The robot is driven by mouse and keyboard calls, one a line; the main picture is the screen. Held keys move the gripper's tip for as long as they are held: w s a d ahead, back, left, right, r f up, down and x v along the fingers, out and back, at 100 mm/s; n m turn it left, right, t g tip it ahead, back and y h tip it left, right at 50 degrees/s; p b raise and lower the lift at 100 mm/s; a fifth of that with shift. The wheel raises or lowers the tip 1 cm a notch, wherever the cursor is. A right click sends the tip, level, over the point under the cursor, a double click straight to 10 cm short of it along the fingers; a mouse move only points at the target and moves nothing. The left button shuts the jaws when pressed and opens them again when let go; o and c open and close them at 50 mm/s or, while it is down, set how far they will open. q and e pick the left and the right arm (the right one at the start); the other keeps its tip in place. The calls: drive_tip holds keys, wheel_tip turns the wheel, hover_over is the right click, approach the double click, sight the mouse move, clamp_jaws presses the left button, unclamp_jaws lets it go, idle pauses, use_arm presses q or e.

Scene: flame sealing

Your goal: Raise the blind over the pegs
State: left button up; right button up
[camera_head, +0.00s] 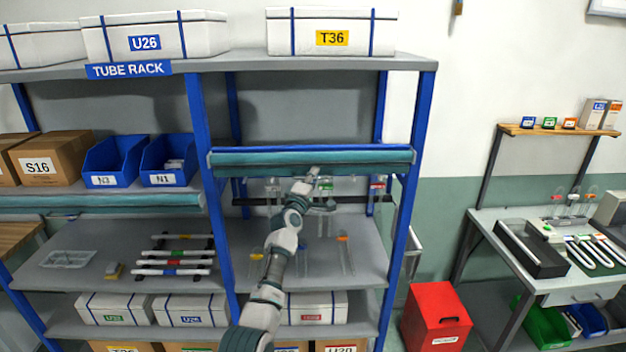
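The blind (250,160) is a teal roll or bunched strip under a blue rail, across the upper part of the right-hand rack bay. Below it, a dark peg rail (255,201) runs across the bay, with clear tubes with green and red labels (377,185) hanging along it. My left arm reaches up from the bottom of the view. My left gripper (316,177) is at the blind's lower edge, in front of the pegs, and hides part of them. It is too small to tell whether its fingers are open or touch the blind. My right gripper is not in view.
Blue posts (203,150) frame the bay. Upright tubes (345,255) stand on the shelf below the pegs. Blue bins (114,160) and cartons fill the left bay. A red bin (435,318) stands on the floor at right, near a workbench (500,225) with equipment.

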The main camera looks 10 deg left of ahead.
use_arm(q)
drive_tip(key=shift+o, duration=0.6)
drive_tip(key=shift+d+f, duration=0.1)
drive_tip(key=shift+d, duration=0.05)
drive_tip(key=v, duration=1.1)
drive_tip(key=shift+s, duration=0.4)
drive_tip(key=shift+f, duration=0.25)
